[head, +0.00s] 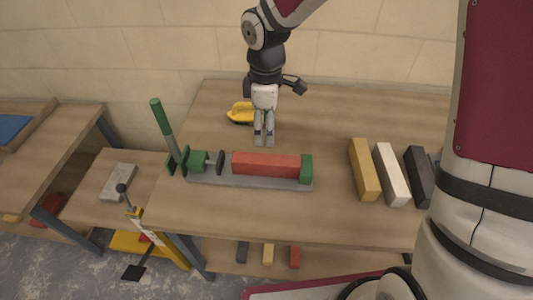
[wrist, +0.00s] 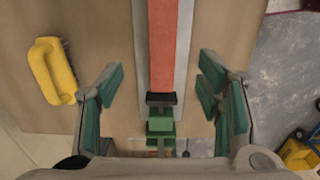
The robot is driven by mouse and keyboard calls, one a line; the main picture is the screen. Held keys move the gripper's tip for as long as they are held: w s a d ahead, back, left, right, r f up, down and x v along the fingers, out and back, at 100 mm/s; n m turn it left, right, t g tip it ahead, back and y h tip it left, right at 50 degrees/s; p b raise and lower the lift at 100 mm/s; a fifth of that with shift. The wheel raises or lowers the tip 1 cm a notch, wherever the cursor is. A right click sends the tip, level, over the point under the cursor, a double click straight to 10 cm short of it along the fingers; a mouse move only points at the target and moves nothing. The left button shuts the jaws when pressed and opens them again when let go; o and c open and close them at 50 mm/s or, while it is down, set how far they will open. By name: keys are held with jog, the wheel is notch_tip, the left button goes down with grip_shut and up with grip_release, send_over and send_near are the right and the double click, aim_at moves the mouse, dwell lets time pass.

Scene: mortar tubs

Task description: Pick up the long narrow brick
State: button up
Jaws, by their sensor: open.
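A long narrow red brick (head: 266,164) lies in a bench clamp (head: 250,183) with a grey base, between a dark pressing plate at its left end and a green end block at its right. In the wrist view the red brick (wrist: 171,45) runs up the middle, its near end at the dark plate. My gripper (head: 264,141) points down over the table, looking just behind the brick in the head view. Its green-padded fingers (wrist: 160,96) are spread wide and empty, one set on either side of the clamp line. The brick's underside is hidden.
Yellow (head: 364,170), white (head: 391,175) and black (head: 419,177) bricks lie to the right. A yellow-handled tool (head: 240,112) sits behind the clamp. The clamp's green lever (head: 161,130) stands up at left. The table front is clear. A grey block (head: 118,182) lies on the lower left bench.

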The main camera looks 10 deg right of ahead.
aim_at(266, 158)
jog(key=f, duration=1.3)
jog(key=shift+s+f, duration=0.1)
jog(key=shift+s, duration=0.1)
grip_shut()
